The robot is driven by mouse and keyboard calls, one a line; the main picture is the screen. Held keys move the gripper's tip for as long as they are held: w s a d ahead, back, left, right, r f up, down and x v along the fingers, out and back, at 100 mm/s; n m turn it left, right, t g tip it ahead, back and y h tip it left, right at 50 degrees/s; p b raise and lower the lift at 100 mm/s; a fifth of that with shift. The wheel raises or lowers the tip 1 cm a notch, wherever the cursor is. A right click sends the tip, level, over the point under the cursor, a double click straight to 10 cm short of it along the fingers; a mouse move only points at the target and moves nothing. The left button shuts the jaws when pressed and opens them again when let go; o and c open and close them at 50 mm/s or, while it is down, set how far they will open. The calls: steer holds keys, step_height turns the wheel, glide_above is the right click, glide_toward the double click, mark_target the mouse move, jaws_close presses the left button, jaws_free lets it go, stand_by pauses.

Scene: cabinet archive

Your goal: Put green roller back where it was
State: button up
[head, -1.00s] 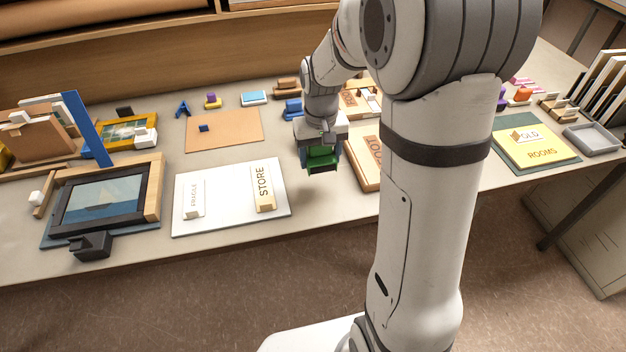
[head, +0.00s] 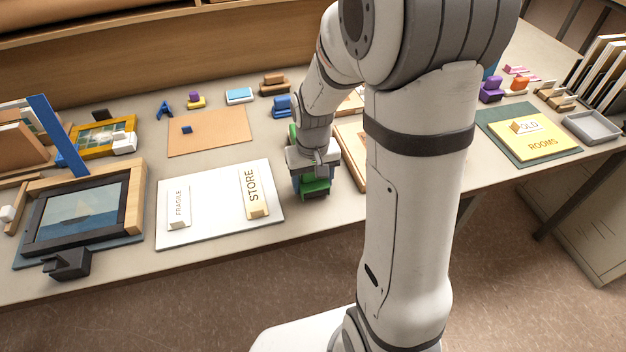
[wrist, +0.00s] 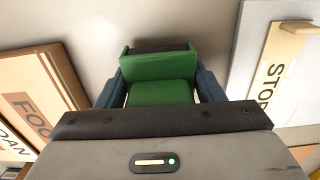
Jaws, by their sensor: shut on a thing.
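The green roller (wrist: 160,80) is a green block-like piece with a dark part along its far edge, between the two blue-grey fingers in the wrist view. My gripper (wrist: 160,92) is shut on it. In the head view the green roller (head: 315,187) shows below my gripper (head: 312,180), just right of the white board with the STORE label. My gripper points down, close over the table. I cannot tell whether the roller touches the table.
The white board (head: 215,215) bears the FRAGILE and STORE (head: 254,190) blocks. A lettered wooden box (head: 352,150) stands on the right, partly behind my arm. A brown mat (head: 225,135) lies behind the board. A framed picture (head: 80,210) is at the left.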

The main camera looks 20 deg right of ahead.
steer(key=shift+f, duration=0.2)
steer(key=shift+f, duration=0.25)
steer(key=o, duration=1.1)
steer(key=shift+r, duration=0.1)
